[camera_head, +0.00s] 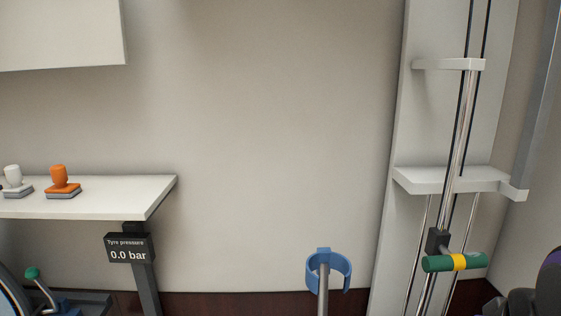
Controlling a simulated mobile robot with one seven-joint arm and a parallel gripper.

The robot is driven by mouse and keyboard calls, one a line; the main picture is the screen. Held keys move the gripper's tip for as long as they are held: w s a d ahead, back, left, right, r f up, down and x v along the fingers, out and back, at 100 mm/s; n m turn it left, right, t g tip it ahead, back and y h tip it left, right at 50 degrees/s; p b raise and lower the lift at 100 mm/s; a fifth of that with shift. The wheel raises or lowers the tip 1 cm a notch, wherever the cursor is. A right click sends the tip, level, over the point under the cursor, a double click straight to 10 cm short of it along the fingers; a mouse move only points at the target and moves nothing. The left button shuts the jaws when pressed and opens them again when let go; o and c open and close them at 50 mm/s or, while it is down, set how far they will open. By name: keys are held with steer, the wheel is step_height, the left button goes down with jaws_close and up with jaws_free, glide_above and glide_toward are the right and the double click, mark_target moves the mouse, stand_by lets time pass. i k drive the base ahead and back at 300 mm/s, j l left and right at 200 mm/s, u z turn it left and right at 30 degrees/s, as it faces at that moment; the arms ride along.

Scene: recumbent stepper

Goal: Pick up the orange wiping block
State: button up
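The orange wiping block (62,181) stands upright on a white shelf (130,190) at the left. It has a rounded orange knob on top, an orange body and a grey pad underneath. A similar white block (14,181) stands just to its left, a small gap apart. My gripper does not show in the head view, so its place and state cannot be seen.
A black sign reading "Tyre pressure 0.0 bar" (129,248) hangs below the shelf. A white cabinet (60,35) is above it. A green-knobbed lever (33,273) is lower left. A blue clip on a post (325,262) and a cable machine with a green handle (440,264) stand right.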

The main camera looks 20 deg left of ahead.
mark_target(61, 189)
steer(key=k+j, duration=0.2)
steer(key=j, duration=0.15)
steer(key=k+j, duration=0.2)
steer(key=j, duration=0.15)
steer(key=j+u, duration=0.15)
steer(key=u, duration=0.3)
steer(key=k+j+u, duration=0.1)
steer(key=u, duration=0.4)
steer(key=j+u, duration=0.1)
steer(key=u, duration=0.55)
steer(key=z, duration=1.9)
steer(key=u, duration=1.85)
